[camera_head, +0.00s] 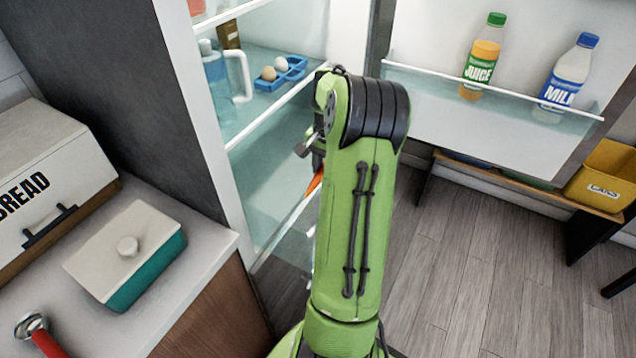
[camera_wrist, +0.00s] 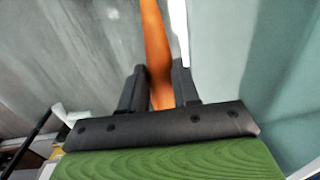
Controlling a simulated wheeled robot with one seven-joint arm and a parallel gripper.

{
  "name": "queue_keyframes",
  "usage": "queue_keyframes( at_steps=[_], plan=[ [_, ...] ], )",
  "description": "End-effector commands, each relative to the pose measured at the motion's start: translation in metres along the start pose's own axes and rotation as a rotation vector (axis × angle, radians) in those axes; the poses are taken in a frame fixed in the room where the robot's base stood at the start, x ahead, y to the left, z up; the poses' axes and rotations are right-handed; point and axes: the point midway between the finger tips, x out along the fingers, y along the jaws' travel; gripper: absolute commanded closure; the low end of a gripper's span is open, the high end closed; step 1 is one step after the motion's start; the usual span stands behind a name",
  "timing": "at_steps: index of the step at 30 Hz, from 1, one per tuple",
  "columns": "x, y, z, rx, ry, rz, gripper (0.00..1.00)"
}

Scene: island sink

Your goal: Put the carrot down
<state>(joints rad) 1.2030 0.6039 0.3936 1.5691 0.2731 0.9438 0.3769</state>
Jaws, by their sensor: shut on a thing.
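An orange carrot (camera_wrist: 155,45) is held between the two dark fingers of my gripper (camera_wrist: 159,88) in the wrist view. It points away from the gripper, and its far end runs out of the picture. In the head view only a small orange piece of the carrot (camera_head: 314,184) shows beside my green arm, in front of the open fridge's shelves. My arm hides most of the gripper (camera_head: 312,150) there. I cannot tell from these views whether the carrot touches a shelf.
The open fridge (camera_head: 270,130) holds a pitcher (camera_head: 218,85) and an egg tray (camera_head: 283,74). Its door holds juice (camera_head: 480,62) and milk (camera_head: 566,80). A counter at left bears a bread box (camera_head: 45,175) and a lidded teal dish (camera_head: 145,262). A yellow bin (camera_head: 603,178) stands at right.

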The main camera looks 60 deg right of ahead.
Motion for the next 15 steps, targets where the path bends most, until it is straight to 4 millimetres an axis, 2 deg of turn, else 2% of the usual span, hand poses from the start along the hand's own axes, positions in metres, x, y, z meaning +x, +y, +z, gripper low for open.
queue_keyframes(
  at_steps=[15],
  plan=[
    [0.096,0.007,0.001,0.0,-0.002,0.0,1.0]
  ],
)
